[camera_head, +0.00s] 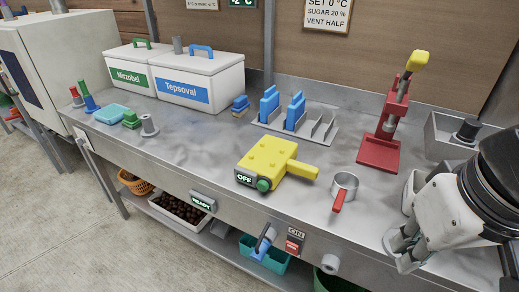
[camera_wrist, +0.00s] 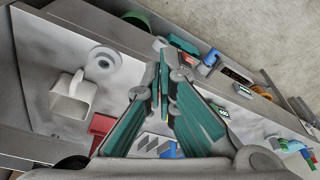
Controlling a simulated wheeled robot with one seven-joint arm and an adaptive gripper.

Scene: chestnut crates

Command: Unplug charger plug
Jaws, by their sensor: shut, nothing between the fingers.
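I cannot tell for certain which item is the charger plug. A grey fitting with a blue part (camera_head: 262,248) sits on the bench's front edge, left of a red switch (camera_head: 293,246) under an ON label. A blue and grey fitting also shows in the wrist view (camera_wrist: 210,58). A grey round fitting (camera_head: 330,263) is farther right on the front face. My gripper (camera_head: 405,252) is at the right end of the bench, apart from these fittings. In the wrist view its teal-padded fingers (camera_wrist: 160,72) are together with nothing between them.
A yellow block (camera_head: 266,158) marked OFF, a metal cup (camera_head: 345,181) with a red handle and a red press (camera_head: 380,150) stand on the bench. A slotted rack (camera_head: 318,134) holds blue pieces. Two white boxes (camera_head: 200,80) stand at the back left.

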